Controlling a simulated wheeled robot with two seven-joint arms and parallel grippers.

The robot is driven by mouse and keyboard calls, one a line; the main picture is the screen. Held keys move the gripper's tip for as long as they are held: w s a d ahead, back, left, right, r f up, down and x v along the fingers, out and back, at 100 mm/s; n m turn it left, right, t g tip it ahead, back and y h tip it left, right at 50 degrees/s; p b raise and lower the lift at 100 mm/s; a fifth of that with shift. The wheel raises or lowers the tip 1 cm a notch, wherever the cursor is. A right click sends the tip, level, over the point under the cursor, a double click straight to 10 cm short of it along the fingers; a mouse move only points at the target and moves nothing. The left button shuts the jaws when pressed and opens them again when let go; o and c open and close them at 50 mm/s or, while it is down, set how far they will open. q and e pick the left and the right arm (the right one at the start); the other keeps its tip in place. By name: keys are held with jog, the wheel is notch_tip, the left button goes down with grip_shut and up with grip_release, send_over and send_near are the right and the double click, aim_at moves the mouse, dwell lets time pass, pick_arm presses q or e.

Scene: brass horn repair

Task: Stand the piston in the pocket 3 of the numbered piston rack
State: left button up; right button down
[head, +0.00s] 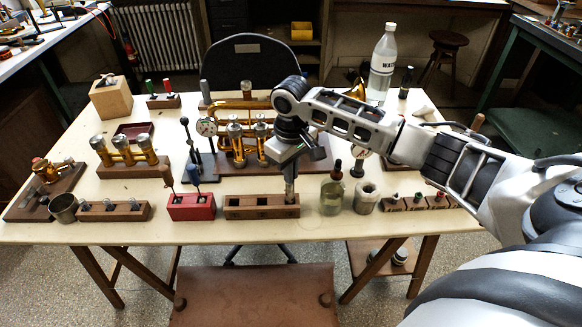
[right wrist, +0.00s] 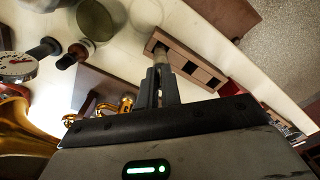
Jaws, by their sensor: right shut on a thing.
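The piston (head: 290,188) is a slim metal cylinder, upright in my right gripper (head: 289,172). The wooden piston rack (head: 250,213) lies near the table's front edge, with two empty square pockets at its left and middle. The piston's lower end is at the pocket on the rack's right end; I cannot tell how deep it sits. In the right wrist view, my right gripper (right wrist: 159,85) is shut on the piston (right wrist: 161,54), over the end pocket of the rack (right wrist: 178,48). Pocket numbers are not readable. My left gripper is not in view.
A red block (head: 190,208) stands close left of the rack. The table's front edge is close.

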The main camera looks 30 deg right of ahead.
jog(key=shift+f, duration=1.3)
jog(key=c, duration=1.5)
grip_release()
notch_tip(320, 180, up, 16)
jog(key=shift+f+b, duration=0.1)
jog(key=shift+b, duration=0.25)
